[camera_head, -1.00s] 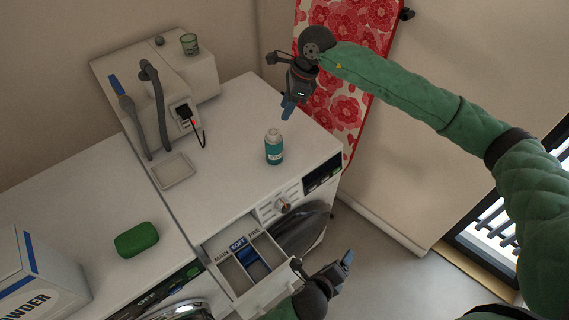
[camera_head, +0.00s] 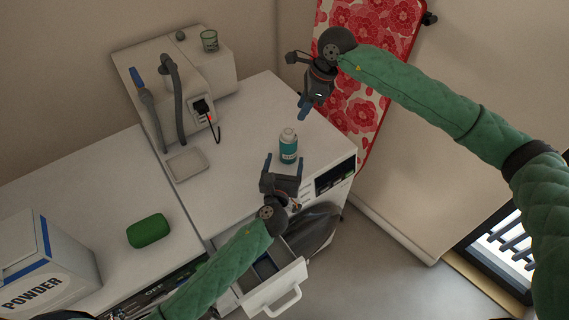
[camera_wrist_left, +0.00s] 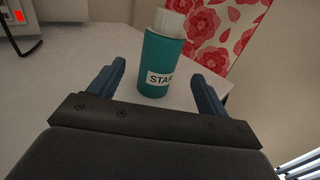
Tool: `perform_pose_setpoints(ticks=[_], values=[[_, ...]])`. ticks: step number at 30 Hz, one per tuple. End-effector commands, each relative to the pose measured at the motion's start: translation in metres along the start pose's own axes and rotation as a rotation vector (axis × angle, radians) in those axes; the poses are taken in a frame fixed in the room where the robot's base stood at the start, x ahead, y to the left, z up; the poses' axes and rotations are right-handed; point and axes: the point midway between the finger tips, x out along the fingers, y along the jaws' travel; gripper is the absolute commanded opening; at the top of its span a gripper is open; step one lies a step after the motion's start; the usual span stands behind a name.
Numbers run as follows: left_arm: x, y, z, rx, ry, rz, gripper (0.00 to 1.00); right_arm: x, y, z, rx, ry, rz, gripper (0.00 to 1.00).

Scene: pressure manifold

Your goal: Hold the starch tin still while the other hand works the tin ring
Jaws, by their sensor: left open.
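The starch tin (camera_head: 288,151) is a teal cylinder with a white label and a pale ribbed top (camera_head: 288,134). It stands upright on the white machine top. My left gripper (camera_head: 284,164) is open on the near side of the tin, its two blue fingers pointing at it. In the left wrist view the tin (camera_wrist_left: 157,62) shows between and just beyond the fingertips, not gripped. I cannot make out a separate tin ring. My right gripper (camera_head: 304,108) hangs above and behind the tin, apart from it; its jaw gap is not clear.
An open drawer (camera_head: 290,290) lies beneath my left arm. A green block (camera_head: 149,231) and a powder box (camera_head: 45,265) are at left. A small tray (camera_head: 187,166) and a grey unit with hoses (camera_head: 172,95) stand behind. The machine top right of the tin is clear.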

Motion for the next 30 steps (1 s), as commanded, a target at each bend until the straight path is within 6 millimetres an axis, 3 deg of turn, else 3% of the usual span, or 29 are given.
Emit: perform_pose_setpoints(ticks=[18,30], values=[[0.070,0.000,0.000,0.003,-0.001,0.000,0.77,0.000,0.000,0.000,0.000,0.000,0.000,0.36],[0.077,0.000,0.000,0.002,-0.001,0.000,0.77,0.000,0.000,0.000,0.000,0.000,0.000,0.36]])
